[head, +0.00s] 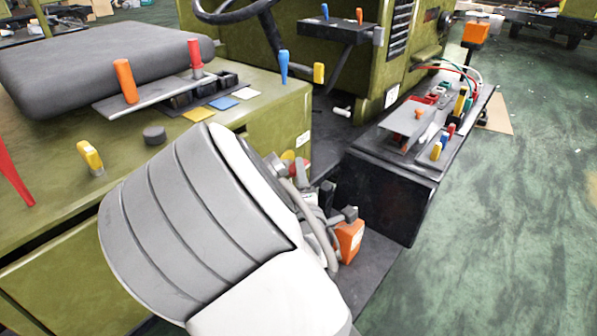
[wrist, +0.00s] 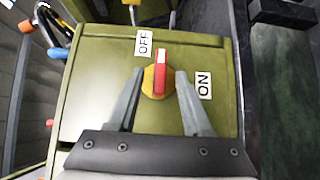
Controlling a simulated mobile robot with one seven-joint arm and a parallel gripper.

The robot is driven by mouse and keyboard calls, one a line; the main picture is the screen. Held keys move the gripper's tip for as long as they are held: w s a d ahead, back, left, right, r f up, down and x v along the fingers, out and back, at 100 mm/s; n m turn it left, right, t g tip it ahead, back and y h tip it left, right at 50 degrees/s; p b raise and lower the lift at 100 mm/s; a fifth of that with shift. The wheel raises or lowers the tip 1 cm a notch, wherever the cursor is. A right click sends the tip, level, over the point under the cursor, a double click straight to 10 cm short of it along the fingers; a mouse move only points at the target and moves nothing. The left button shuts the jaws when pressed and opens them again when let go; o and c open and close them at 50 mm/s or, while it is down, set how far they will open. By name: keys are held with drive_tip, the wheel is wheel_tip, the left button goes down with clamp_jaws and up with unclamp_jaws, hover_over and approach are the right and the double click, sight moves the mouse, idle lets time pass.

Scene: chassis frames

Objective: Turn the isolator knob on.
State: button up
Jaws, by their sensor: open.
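The isolator knob (wrist: 160,78) has a red bar handle on a round yellow base, set on a green panel (wrist: 90,110). In the wrist view its bar points almost straight up, beside the white OFF label (wrist: 143,44). The white ON label (wrist: 204,85) is to its right. My gripper (wrist: 159,74) is open, with one finger on each side of the knob. A gap shows at each fingertip; I cannot tell the depth. In the head view my arm hides most of that place, and only a bit of red and yellow (head: 289,156) shows past it.
A black box with switches and cables (head: 390,195) stands to the right. A grey seat (head: 105,65) and coloured levers sit on the green housing at left. An orange part (head: 349,240) is close beside my wrist. Open green floor (head: 520,220) lies at right.

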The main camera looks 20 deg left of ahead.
drive_tip(key=shift+x, duration=1.5)
clamp_jaws()
